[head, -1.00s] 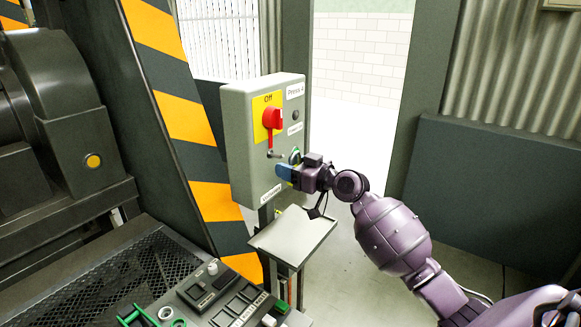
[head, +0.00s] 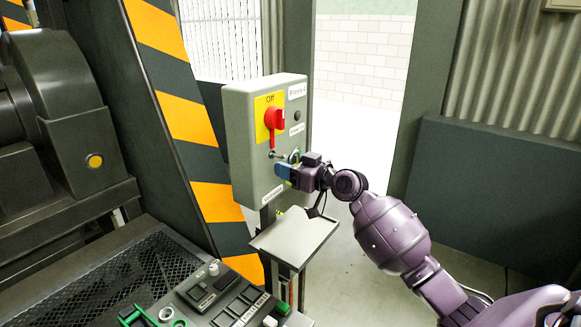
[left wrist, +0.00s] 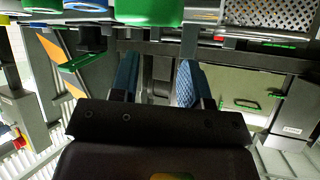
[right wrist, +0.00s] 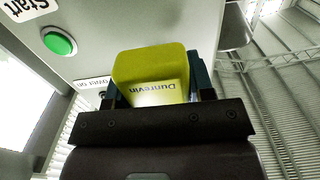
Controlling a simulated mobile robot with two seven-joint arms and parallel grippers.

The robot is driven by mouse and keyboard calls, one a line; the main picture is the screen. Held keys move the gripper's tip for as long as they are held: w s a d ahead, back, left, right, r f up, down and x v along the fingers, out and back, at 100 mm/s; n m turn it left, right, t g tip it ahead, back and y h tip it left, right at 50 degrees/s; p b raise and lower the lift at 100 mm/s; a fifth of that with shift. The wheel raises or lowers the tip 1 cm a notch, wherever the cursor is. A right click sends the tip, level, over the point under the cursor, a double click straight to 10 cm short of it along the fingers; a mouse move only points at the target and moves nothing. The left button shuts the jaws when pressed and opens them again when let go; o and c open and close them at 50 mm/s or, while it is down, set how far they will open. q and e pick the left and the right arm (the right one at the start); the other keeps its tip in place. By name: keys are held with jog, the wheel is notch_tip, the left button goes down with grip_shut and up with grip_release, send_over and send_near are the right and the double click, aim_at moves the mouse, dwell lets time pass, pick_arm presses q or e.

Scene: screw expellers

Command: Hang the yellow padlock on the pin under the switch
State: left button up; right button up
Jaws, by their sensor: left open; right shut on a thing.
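The red switch (head: 274,118) sits on a yellow "Off" plate on the grey control box, with its handle pointing down. A small pin (head: 274,154) juts out below it. My right gripper (head: 283,172) is at the box front, just right of and below the pin. It is shut on the yellow padlock (right wrist: 150,75), whose body fills the right wrist view between the fingers. The shackle is hidden there, and I cannot tell whether it touches the pin. My left gripper (left wrist: 157,80) is open and empty in the left wrist view; it is outside the head view.
The grey control box (head: 240,150) stands on a post above a small grey shelf (head: 295,235). A tray with switches and small parts (head: 225,300) is at the bottom. A striped yellow-black post (head: 180,115) stands left. A green Start button (right wrist: 60,42) shows in the right wrist view.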

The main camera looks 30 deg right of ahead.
aim_at(272, 160)
pick_arm(q)
jog(key=shift+f+b, duration=0.45)
pick_arm(e)
jog(key=shift+x, duration=1.65)
